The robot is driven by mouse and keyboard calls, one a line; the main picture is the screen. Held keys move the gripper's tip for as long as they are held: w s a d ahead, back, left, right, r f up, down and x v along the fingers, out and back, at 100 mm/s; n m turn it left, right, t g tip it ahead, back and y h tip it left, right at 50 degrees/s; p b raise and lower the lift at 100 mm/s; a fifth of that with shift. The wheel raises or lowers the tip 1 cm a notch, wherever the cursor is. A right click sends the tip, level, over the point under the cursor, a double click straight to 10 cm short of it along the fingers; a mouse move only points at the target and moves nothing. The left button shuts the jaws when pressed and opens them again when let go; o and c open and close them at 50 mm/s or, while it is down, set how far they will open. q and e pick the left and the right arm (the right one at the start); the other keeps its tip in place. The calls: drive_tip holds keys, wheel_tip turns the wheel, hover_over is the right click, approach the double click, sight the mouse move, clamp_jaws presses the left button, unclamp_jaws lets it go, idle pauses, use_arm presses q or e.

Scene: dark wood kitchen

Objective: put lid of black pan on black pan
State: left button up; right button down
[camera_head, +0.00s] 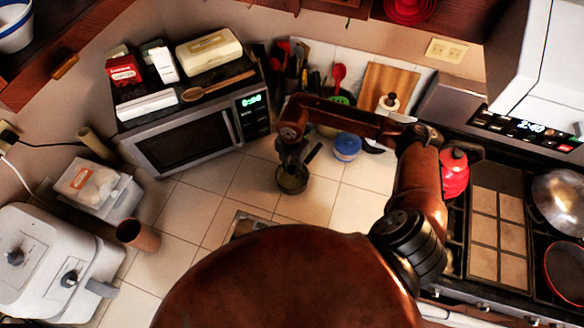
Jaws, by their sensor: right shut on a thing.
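The small black pan (292,188) stands on the tiled counter in front of the microwave, its dark handle (313,152) pointing up and right. My right arm reaches in from the right, and my right gripper (291,167) points down directly over the pan. It is shut on what looks like the lid (292,179), a dull greenish round surface at the pan's mouth. The fingers hide part of it, and I cannot tell whether the lid touches the rim. My left gripper is not in view.
The microwave (195,140) with boxes on top stands behind left. A blue-lidded bowl (347,146) is right of the pan. A brown cup (137,235) stands at left. The stove with a red kettle (454,174) is at right. Counter tiles around the pan are mostly clear.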

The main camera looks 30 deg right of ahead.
sight(292, 169)
drive_tip(key=shift+f, duration=0.15)
drive_tip(key=c, duration=1.6)
unclamp_jaws()
drive_tip(key=shift+r+p, duration=0.3)
drive_tip(key=shift+r, duration=0.15)
wheel_tip(292, 169, up, 12)
drive_tip(key=b, duration=0.1)
drive_tip(key=shift+r+b, duration=0.25)
drive_tip(key=shift+b, duration=0.1)
drive_tip(key=shift+a+f, duration=0.1)
drive_tip(key=shift+a, duration=0.05)
